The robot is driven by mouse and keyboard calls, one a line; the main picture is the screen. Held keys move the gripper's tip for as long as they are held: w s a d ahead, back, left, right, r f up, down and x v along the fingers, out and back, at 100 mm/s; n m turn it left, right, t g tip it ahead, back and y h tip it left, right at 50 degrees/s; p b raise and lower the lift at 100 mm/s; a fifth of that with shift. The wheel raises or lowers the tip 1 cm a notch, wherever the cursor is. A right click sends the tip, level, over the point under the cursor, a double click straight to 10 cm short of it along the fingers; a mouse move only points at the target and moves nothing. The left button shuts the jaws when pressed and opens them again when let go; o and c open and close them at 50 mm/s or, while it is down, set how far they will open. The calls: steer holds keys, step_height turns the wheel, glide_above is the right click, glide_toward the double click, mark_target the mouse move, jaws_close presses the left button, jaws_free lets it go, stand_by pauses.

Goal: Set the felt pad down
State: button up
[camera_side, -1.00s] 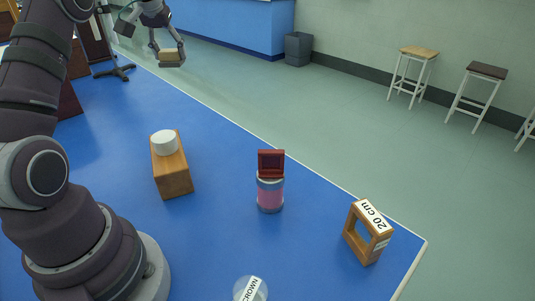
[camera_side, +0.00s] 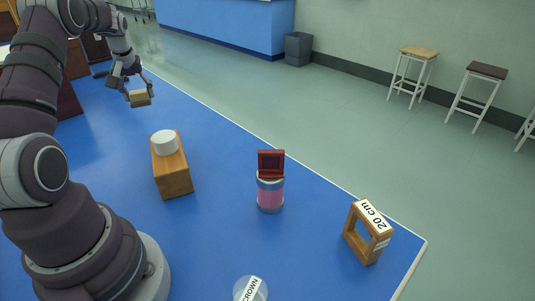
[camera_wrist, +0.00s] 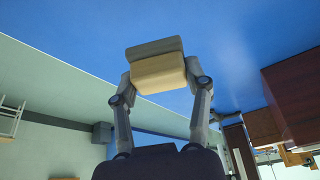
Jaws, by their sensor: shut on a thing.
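The felt pad (camera_side: 141,100) is a small tan block with a grey layer, held in my gripper (camera_side: 137,94) over the far part of the blue bench top. In the wrist view the pad (camera_wrist: 159,76) sits between the two fingertips of my gripper (camera_wrist: 158,85), its grey layer on the side away from the palm. The gripper is shut on the pad. The pad appears raised clear of the bench; its exact height is hard to tell.
A wooden block (camera_side: 172,174) carries a white cylinder (camera_side: 164,143). A pink jar (camera_side: 270,194) has a red open case (camera_side: 271,164) on top. A wooden frame labelled 20 cm (camera_side: 351,235) stands near the right edge.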

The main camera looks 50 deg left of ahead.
step_height(320, 180, down, 11)
steer(key=shift+f, duration=0.1)
steer(key=shift+f, duration=0.15)
steer(key=o, duration=1)
steer(key=shift+o, duration=0.2)
